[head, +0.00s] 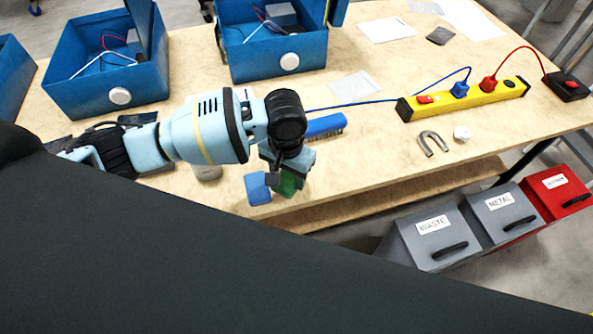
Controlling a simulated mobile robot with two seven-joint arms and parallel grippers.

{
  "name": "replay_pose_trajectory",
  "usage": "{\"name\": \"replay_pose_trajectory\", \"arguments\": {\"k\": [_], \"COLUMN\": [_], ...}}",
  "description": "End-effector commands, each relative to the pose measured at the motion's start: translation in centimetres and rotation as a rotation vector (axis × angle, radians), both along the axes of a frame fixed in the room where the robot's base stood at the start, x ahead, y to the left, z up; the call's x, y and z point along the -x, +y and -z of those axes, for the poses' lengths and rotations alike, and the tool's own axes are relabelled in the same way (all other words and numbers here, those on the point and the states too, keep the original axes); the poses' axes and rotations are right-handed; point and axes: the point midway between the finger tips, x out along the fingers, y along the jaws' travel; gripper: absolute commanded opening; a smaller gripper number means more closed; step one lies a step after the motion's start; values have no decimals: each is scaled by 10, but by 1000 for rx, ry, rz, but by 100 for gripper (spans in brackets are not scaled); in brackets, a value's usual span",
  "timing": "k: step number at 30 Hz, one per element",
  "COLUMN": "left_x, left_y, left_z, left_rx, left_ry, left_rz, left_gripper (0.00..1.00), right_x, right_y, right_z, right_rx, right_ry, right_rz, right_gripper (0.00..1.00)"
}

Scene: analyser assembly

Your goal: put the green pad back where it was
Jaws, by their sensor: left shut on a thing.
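The green pad (287,185) shows at the lower end of my left gripper (282,180), near the table's front edge. My left gripper is shut on the green pad, and its fingers and wrist hide part of it. A small blue block (257,188) shows just left of the pad; I cannot tell whether they touch. My right gripper is not in view.
Blue open boxes (105,88) with wires stand at the back left. A blue brush-like object (325,126) lies behind the gripper. A yellow power strip (465,98), a horseshoe magnet (428,148) and bins (432,232) are to the right. The middle-right tabletop is partly clear.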

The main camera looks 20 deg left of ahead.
Motion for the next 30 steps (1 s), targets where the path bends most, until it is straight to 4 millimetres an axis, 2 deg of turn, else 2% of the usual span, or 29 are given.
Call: {"name": "replay_pose_trajectory", "arguments": {"k": [4, 13, 16, 23, 30], "left_x": [-18, -25, -33, -31, -31], "left_y": [-5, -7, -9, -8, -8], "left_z": [3, 2, 3, 37, 38], "left_rx": [-1, 0, 0, -2, -1], "left_ry": [3, 1, 0, 3, 0], "left_rz": [0, 0, 1, 1, 1], "left_gripper": [34, 34, 34, 34, 34], "right_x": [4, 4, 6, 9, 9], "right_y": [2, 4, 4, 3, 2], "right_z": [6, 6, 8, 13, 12], "right_rx": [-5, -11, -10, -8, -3], "right_ry": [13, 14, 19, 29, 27], "right_rz": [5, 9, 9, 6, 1], "right_gripper": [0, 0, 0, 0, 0]}}
